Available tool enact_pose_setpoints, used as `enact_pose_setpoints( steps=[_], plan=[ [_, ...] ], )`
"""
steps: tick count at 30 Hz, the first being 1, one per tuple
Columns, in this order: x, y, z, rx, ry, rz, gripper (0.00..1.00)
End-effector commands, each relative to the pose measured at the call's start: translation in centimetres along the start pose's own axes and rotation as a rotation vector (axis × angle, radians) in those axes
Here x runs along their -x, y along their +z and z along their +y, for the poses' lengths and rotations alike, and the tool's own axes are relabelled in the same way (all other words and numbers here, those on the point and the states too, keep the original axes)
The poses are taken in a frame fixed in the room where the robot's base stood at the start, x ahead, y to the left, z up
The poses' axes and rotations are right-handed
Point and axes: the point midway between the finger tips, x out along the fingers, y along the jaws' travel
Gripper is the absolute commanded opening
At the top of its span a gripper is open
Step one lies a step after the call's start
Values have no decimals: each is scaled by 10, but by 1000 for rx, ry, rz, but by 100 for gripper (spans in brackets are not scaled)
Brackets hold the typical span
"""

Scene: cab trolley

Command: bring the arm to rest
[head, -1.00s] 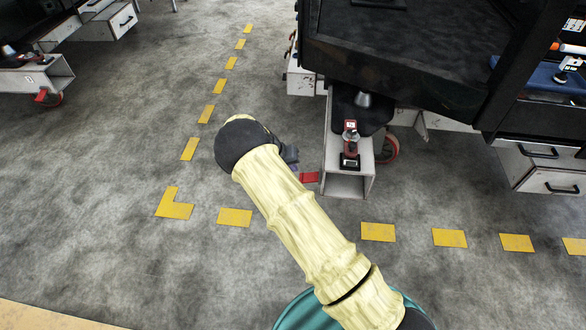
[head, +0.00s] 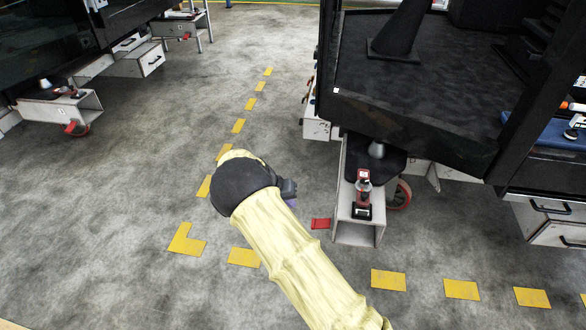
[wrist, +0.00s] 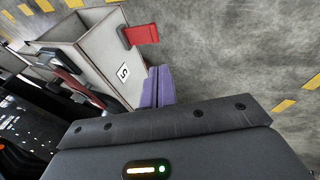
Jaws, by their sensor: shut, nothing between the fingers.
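My arm, in a pale yellow sleeve, reaches up from the bottom of the head view and bends at a dark joint. My gripper (wrist: 158,88) shows in the wrist view as two purple fingers pressed together, with nothing between them. In the head view, only a small part of the gripper shows beside the dark joint; the rest is hidden.
The trolley (head: 357,232) has a red pedal (head: 321,223), a red caster (head: 400,195) and a red and black device (head: 363,190) on top. A large black cab (head: 420,90) stands above it. Yellow dashes (head: 243,257) mark the grey floor, which is open at the left.

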Motion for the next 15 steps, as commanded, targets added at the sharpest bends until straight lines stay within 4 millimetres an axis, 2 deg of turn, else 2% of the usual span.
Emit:
enact_pose_setpoints(
  steps=[5, 8, 11, 15],
  plan=[
    [0, 0, 3, -3, -2, -3, 0],
    [3, 0, 15, -15, -17, -20, 0],
    [9, 2, 39, -34, -48, -52, 0],
    [22, 12, 84, -63, -117, -104, 0]
  ],
)
